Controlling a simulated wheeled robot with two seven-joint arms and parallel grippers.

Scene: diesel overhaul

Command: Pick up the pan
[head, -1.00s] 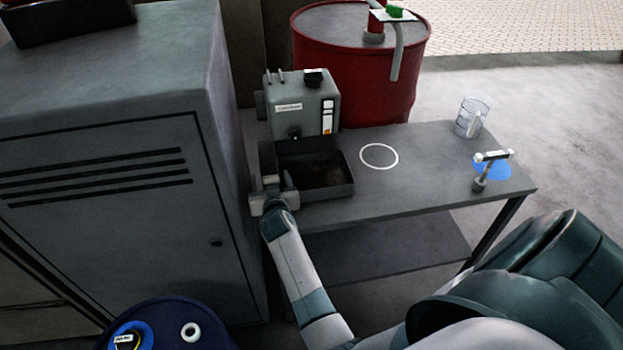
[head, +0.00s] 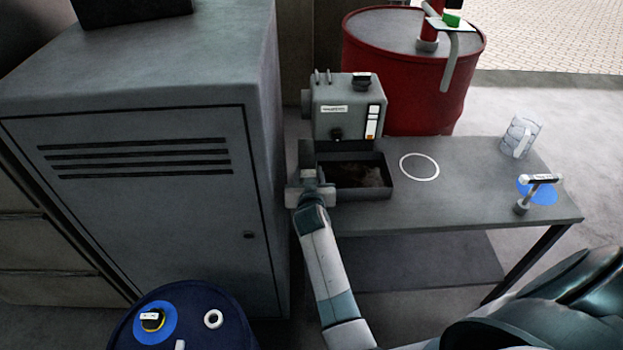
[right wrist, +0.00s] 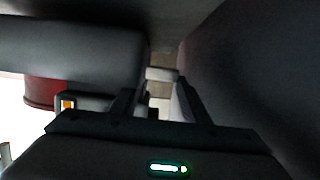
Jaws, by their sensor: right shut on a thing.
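The pan (head: 388,190) is a dark, open rectangular tray at the left end of the grey table, just in front of the grey box-shaped unit (head: 345,108). Dark brownish matter lies on its floor. My right gripper (head: 312,180) is at the pan's left side and is shut on its edge. The fingers (right wrist: 157,100) show dark in the right wrist view, where the grip itself is hard to make out. Whether the pan is clear of the table cannot be told. My left gripper is not in view.
A tall grey cabinet (head: 160,215) stands close left of my right gripper. The table (head: 460,200) has a white ring mark (head: 419,167), a clear jug (head: 519,138) and a T-shaped tool (head: 536,190) on a blue disc. A red drum (head: 400,90) is behind; a blue drum (head: 215,338) is in front.

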